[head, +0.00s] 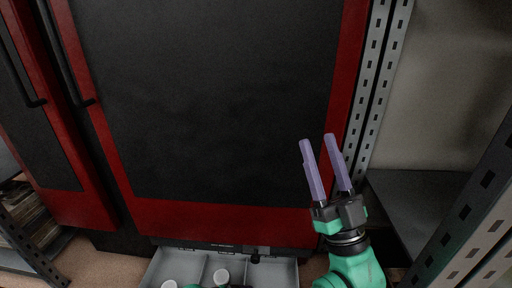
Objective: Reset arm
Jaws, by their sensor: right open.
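My right gripper (318,160) is in the head view, right of the middle. Its two purple fingers point up and stand apart, with nothing between them. It is in front of the lower right part of a large red-framed cabinet (220,219) with black panels. My green right arm comes in from the bottom edge below it. My left gripper does not show.
Perforated grey metal uprights (376,85) and a dark shelf (420,200) stand at the right. Another shelf with stacked items (27,212) is at the lower left.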

